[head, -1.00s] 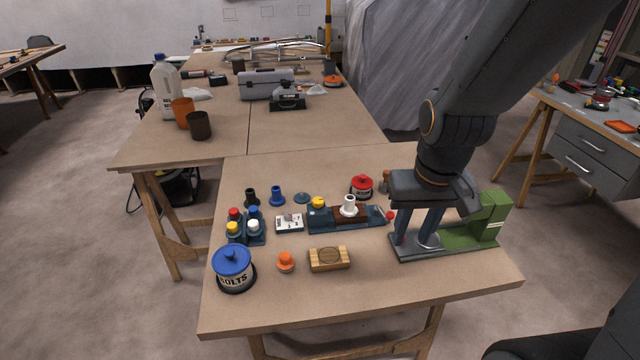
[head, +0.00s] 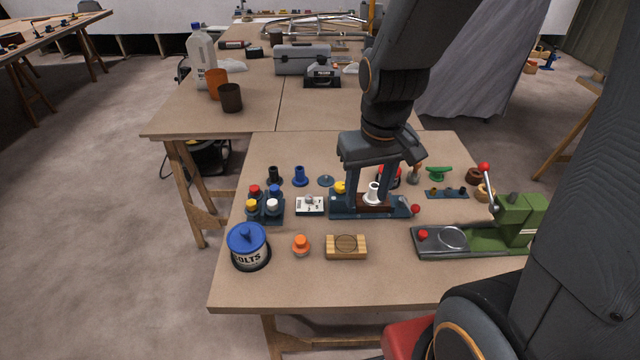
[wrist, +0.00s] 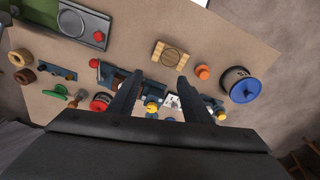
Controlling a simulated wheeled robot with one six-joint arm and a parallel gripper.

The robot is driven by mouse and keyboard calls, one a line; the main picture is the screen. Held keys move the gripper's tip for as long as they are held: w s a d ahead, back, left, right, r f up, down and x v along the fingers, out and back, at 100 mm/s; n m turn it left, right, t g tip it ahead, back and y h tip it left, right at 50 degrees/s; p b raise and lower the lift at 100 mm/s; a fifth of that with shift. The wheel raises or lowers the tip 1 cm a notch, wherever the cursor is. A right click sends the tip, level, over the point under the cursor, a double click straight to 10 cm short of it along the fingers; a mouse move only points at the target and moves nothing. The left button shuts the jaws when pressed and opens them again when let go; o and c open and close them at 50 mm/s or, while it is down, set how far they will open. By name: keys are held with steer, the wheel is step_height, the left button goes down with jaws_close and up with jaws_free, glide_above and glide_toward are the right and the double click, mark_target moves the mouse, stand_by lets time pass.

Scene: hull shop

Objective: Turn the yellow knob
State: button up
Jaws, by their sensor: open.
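Another yellow top (head: 251,205) is in a blue holder of coloured pieces at the left. My gripper (head: 369,198) is open and points down over the fixture. A white knob (head: 374,190) on the fixture's brown block appears between the fingers in the head view. Contact cannot be told. The wrist view shows the fingertips (wrist: 160,77) apart.
A white switch box (head: 309,206) stands left of the fixture. A bolts can (head: 247,247), an orange knob (head: 301,245) and a wooden block (head: 346,246) are in front. A green vise-like device (head: 515,220) with a red-tipped lever is at right. The table's front strip is clear.

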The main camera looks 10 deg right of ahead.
mark_target(341, 185)
steer(key=w+f+n, duration=0.1)
steer(key=w+n, duration=0.1)
steer(key=w, duration=0.3)
steer(key=w+f+n+b, duration=0.1)
steer(key=w+n, duration=0.1)
steer(key=w, duration=0.3)
steer(key=w+f+n+g+b, duration=0.1)
steer(key=w+n, duration=0.1)
steer(key=w, duration=0.4)
steer(key=shift+a+f, duration=0.2)
steer(key=shift+a, duration=0.1)
steer(key=shift+w+f+p, duration=0.15)
steer(key=shift+f+p, duration=0.7)
steer(key=shift+f, duration=3)
steer(key=shift+c, duration=0.3)
steer(key=c, duration=1)
